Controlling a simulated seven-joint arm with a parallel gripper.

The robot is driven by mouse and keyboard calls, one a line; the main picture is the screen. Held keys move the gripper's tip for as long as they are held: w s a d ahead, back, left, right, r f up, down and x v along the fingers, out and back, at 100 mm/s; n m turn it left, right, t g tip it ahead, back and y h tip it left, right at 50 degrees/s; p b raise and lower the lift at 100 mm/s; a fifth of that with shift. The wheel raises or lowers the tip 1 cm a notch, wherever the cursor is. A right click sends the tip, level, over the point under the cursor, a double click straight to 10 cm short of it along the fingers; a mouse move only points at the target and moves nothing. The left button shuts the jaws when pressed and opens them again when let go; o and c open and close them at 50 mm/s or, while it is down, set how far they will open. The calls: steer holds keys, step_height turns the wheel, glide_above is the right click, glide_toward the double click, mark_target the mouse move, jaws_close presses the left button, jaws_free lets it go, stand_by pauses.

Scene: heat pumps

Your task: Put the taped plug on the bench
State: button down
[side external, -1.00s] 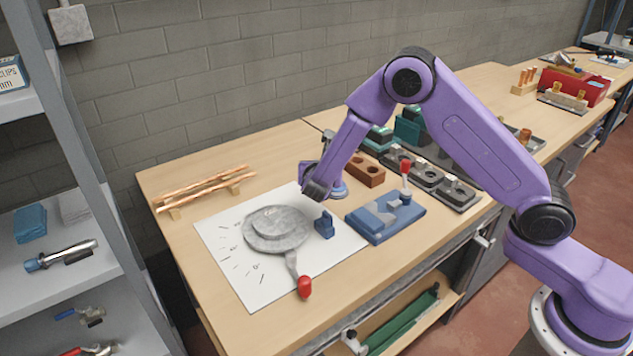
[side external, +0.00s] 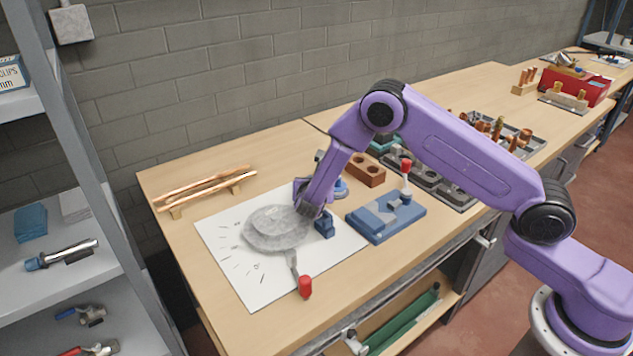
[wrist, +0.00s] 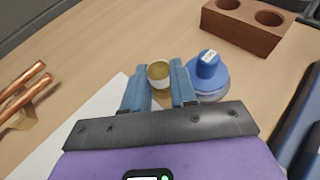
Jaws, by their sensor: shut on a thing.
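In the wrist view, the taped plug (wrist: 159,74), a short round piece with a brass-yellow top, sits between the two blue fingers of my gripper (wrist: 159,86). The fingers are shut on it. In the side external view my gripper (side external: 310,208) is low over the white sheet, at the right edge of the grey round tool. The plug is hidden there, and I cannot tell whether it touches the surface. The wooden bench (side external: 215,198) lies beneath; its bare top also shows in the wrist view (wrist: 95,60).
A grey round tool (side external: 270,230) with a red-tipped handle lies on the white sheet (side external: 240,275). A blue labelled knob (wrist: 208,70), brown two-hole block (side external: 365,170), blue fixture (side external: 385,220) and copper pipes (side external: 205,188) stand around.

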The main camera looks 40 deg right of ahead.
steer(key=c, duration=0.9)
jaws_free()
steer(key=shift+f, duration=0.1)
steer(key=shift+s+a+r, duration=0.15)
steer(key=shift+a+r, duration=0.1)
steer(key=shift+r, duration=0.05)
steer(key=v, duration=1.1)
steer(key=shift+s+a, duration=0.1)
steer(key=shift+s, duration=0.05)
steer(key=s+d+r+m+g+y, duration=0.3)
steer(key=s+m, duration=0.2)
steer(key=s, duration=0.7)
steer(key=s+d+r+m+g+y, duration=0.3)
steer(key=s+m, duration=0.2)
steer(key=s, duration=0.7)
steer(key=s+d+r+m+g+y, duration=0.3)
steer(key=s+r+m+g, duration=0.1)
steer(key=s, duration=0.8)
steer(key=shift+s+m, duration=0.35)
steer(key=shift+m, duration=0.25)
